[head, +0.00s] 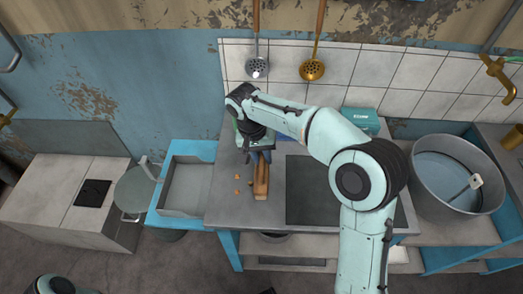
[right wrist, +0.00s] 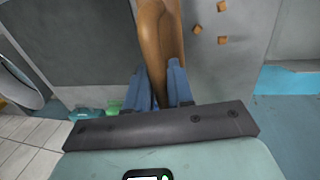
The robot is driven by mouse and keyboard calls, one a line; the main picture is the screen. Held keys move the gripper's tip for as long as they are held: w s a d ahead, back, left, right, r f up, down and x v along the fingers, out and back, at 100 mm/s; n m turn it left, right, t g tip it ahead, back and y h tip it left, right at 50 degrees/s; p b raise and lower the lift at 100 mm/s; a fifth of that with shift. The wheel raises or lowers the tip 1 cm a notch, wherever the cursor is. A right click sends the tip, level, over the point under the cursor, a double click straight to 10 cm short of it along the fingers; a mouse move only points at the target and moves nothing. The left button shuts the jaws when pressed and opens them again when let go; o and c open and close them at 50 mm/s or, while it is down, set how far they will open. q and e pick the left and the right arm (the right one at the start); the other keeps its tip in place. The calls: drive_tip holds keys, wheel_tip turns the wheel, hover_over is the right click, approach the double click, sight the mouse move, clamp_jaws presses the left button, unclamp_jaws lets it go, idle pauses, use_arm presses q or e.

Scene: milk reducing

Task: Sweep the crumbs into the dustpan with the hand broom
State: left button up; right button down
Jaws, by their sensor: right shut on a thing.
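My right gripper (head: 258,154) is shut on a brown wooden hand broom (head: 261,182) over the grey counter. In the right wrist view, the broom (right wrist: 158,45) runs up from between the blue fingers (right wrist: 158,88). Its bristles cannot be made out. Small orange-brown crumbs (head: 237,192) lie on the counter left of the broom; in the right wrist view the crumbs (right wrist: 222,40) are right of it, apart from it. No dustpan is clearly recognisable; a shallow grey tray (head: 183,198) sits left of the counter. My left gripper is not visible.
A dark cooktop (head: 312,190) lies right of the broom, with a large metal basin (head: 455,175) farther right. A teal box (head: 352,118) stands behind my right arm. Two skimmers hang on the tiled wall.

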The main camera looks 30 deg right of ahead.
drive_tip(key=shift+s+f+b, duration=0.1)
drive_tip(key=shift+f+b, duration=1.95)
drive_tip(key=shift+f, duration=0.5)
drive_tip(key=shift+f+b, duration=0.55)
drive_tip(key=shift+f, duration=0.1)
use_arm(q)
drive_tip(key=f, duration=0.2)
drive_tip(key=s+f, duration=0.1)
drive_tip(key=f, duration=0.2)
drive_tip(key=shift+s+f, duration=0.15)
use_arm(e)
drive_tip(key=shift+f, duration=0.15)
drive_tip(key=shift+w+a+p, duration=0.65)
drive_tip(key=shift+a+p, duration=0.15)
drive_tip(key=shift+a, duration=0.15)
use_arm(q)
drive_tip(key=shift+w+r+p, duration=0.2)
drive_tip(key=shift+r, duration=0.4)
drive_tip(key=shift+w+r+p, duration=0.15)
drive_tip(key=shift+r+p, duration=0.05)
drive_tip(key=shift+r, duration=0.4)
use_arm(e)
drive_tip(key=shift+w+a, duration=0.45)
drive_tip(key=shift+a, duration=0.2)
